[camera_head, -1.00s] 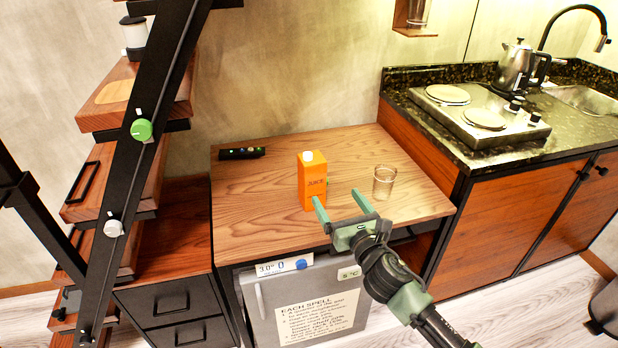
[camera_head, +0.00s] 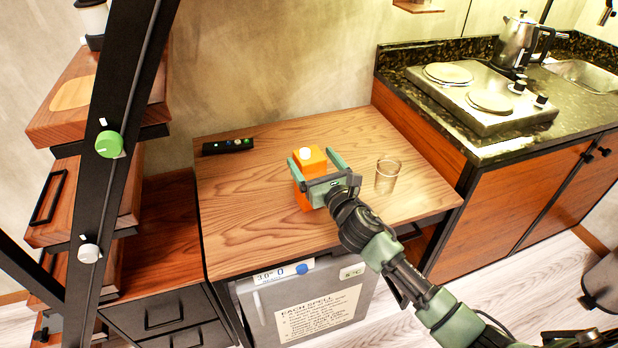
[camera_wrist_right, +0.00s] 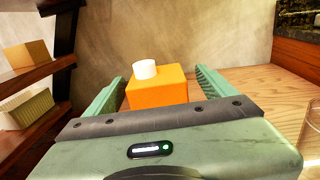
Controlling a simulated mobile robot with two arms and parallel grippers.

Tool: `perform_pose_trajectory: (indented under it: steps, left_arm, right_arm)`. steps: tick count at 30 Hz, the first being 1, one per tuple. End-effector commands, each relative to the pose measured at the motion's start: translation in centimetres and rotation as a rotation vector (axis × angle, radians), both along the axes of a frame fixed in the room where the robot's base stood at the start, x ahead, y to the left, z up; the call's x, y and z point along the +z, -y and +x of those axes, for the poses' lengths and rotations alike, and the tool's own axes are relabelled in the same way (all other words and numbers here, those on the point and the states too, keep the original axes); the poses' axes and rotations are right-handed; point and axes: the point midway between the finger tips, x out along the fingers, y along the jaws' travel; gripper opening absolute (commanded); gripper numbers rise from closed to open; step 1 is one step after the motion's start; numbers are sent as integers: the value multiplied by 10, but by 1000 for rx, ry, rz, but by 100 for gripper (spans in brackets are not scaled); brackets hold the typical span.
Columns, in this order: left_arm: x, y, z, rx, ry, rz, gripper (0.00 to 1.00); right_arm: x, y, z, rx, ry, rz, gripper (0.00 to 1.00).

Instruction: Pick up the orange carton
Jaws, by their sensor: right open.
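The orange carton (camera_head: 312,158) with a white cap stands upright on the wooden table (camera_head: 250,215). My right gripper (camera_head: 313,160) is open, with one finger on each side of the carton's upper part. The gripper body hides much of the carton's front in the head view. In the right wrist view the carton (camera_wrist_right: 158,90) sits between the two green fingers (camera_wrist_right: 160,88), with a gap visible at its right side. My left gripper is not in view.
A clear glass (camera_head: 386,177) stands on the table just right of my right gripper. A black device (camera_head: 228,147) lies at the table's back left. A counter with a hotplate (camera_head: 480,98) and a kettle (camera_head: 515,45) stands at the right.

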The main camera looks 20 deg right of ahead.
Motion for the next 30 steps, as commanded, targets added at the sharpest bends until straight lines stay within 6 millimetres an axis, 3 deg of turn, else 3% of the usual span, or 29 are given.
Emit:
perform_pose_trajectory:
  steps: [8,17,26,30]
  left_arm:
    - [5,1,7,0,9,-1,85]
    - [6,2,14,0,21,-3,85]
    - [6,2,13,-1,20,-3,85]
    - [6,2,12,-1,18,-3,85]
  right_arm:
    - [6,-8,39,-1,1,2,85]
    - [5,-8,43,0,0,0,85]
    - [5,-8,43,0,0,1,2]
    - [8,-8,43,1,5,2,0]
